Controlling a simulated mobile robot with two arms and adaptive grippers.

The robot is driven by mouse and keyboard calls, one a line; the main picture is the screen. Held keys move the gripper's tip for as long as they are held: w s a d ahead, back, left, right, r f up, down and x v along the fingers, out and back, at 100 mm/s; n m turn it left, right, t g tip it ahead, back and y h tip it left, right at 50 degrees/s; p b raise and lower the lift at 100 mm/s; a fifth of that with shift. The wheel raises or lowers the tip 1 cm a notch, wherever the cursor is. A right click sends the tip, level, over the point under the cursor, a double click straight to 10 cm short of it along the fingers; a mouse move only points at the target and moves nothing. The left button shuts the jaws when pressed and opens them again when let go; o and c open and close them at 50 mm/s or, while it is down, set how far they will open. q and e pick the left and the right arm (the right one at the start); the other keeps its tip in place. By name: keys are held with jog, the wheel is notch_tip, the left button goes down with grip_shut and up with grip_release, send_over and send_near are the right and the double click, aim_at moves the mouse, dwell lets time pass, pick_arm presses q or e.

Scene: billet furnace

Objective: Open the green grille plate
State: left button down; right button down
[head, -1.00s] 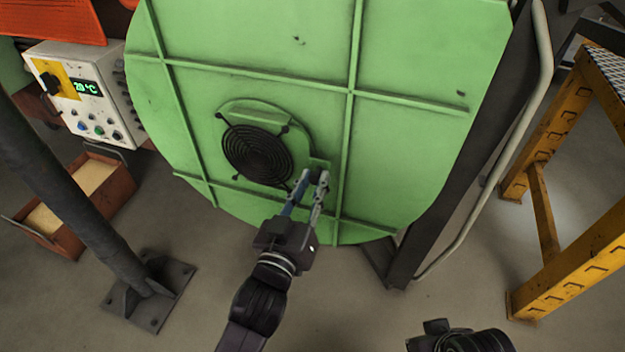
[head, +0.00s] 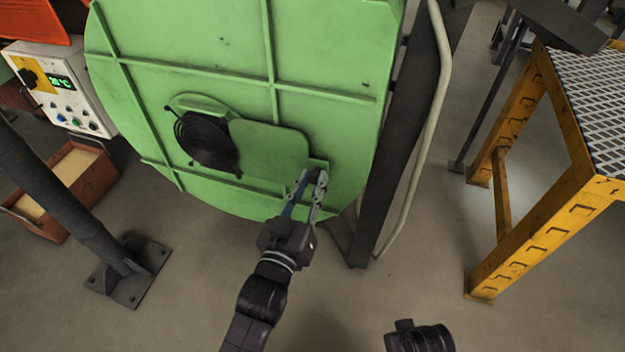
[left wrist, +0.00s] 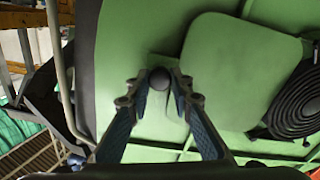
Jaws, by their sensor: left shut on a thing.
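The green grille plate (head: 272,150) is a flat panel with rounded corners on the big green round door (head: 320,50). It lies right of the dark round grille (head: 206,140) and covers part of the door's upright rib. In the left wrist view the plate (left wrist: 240,70) stands between my fingers and the grille (left wrist: 297,105). My left gripper (head: 308,185) is at the plate's lower right corner. I cannot tell whether the plate has swung or slid.
A dark post (head: 395,150) and a pale bent pipe (head: 430,130) run right of the door. A yellow frame (head: 545,240) stands farther right. A dark pole (head: 65,200), an orange-brown box (head: 90,185) and a control box (head: 85,75) are at left.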

pick_arm(q)
jog(key=c, duration=1.7)
grip_release()
jog(key=shift+s+a, duration=0.2)
jog(key=shift+s, duration=0.25)
jog(key=v, duration=1.1)
